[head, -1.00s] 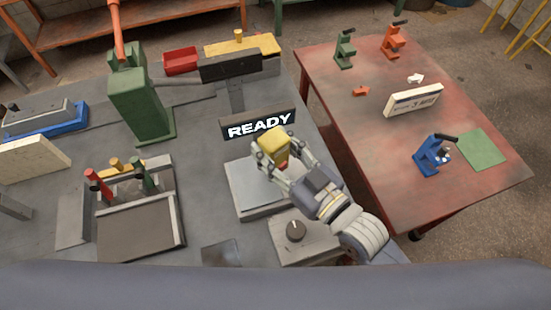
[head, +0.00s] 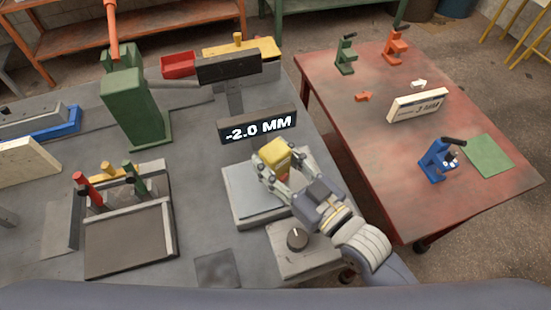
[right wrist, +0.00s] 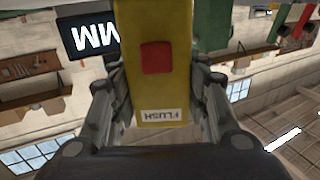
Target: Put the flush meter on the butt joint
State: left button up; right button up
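The flush meter, a yellow block, is in my right gripper (head: 276,160) over the light grey steel plate (head: 240,208) in the head view. The right wrist view shows the meter (right wrist: 155,85) between the two fingers, with a red square and a "FLUSH" label upside down. The fingers are shut on its sides. I cannot tell if its underside touches the plate. A dark display (head: 258,127) behind the plate reads "-2.0 MM". I cannot make out a butt joint for certain. My left gripper is not in view.
A clamp fixture (head: 130,240) with red and green handles stands left. A control box with a knob (head: 297,238) is in front of the plate. A dark panel on a post (head: 229,68) stands behind the display. The red table (head: 390,150) at right holds several clamps.

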jog(key=o, duration=0.4)
jog(key=shift+o, duration=0.2)
jog(key=shift+r, duration=0.2)
jog(key=b+v, duration=0.2)
jog(key=v, duration=0.8)
jog(key=shift+s+d+f, duration=0.2)
jog(key=shift+s+d, duration=0.05)
jog(key=shift+s+d+r, duration=0.15)
jog(key=shift+s+d, duration=0.25)
jog(key=shift+s, duration=0.05)
